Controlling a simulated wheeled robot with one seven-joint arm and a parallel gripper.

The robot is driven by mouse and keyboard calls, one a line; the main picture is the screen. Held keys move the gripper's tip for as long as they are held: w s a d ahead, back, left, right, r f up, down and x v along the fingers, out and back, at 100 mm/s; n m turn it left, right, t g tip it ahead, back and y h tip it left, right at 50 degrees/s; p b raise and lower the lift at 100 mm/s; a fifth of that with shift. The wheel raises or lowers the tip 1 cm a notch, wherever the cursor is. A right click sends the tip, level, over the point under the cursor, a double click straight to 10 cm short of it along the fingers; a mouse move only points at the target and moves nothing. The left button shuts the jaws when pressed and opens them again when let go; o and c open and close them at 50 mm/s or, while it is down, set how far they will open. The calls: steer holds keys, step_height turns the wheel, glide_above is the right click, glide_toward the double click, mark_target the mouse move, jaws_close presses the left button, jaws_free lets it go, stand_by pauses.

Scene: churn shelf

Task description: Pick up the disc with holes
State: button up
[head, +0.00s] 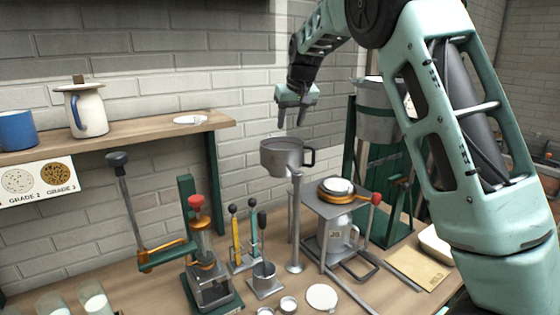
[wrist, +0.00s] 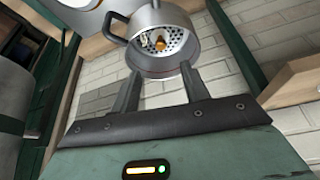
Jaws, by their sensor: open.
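The disc with holes (wrist: 172,42) shows in the wrist view inside a grey metal pot (wrist: 148,19). It is silvery and perforated, with a small orange-brown knob near its middle. In the head view the same pot (head: 280,158) stands raised above the bench with its handle to the right; the disc is hidden by its wall. My gripper (head: 290,124) is above the pot, pointing down, its fingers apart and empty. In the wrist view my gripper (wrist: 160,75) has its fingertips near the pot's rim in the picture; I cannot tell the exact gap.
A wooden shelf (head: 222,124) at left holds a white jug (head: 88,112), a blue mug (head: 17,130) and a small flat pale piece (head: 190,120). A green lever press (head: 205,268), a scale-like stand (head: 325,204) and a metal bucket (head: 377,122) stand around the pot. Open air surrounds my gripper.

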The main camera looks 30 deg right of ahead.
steer(key=p+x, duration=0.2)
steer(key=x, duration=0.5)
steer(key=shift+w+f, duration=0.2)
steer(key=shift+f, duration=0.15)
steer(key=p+x, duration=0.1)
steer(key=x, duration=0.1)
steer(key=p+x, duration=0.2)
steer(key=shift+w+d, duration=0.1)
steer(key=shift+w, duration=0.3)
steer(key=shift+w+f, duration=0.15)
steer(key=shift+f, duration=0.3)
jaws_close()
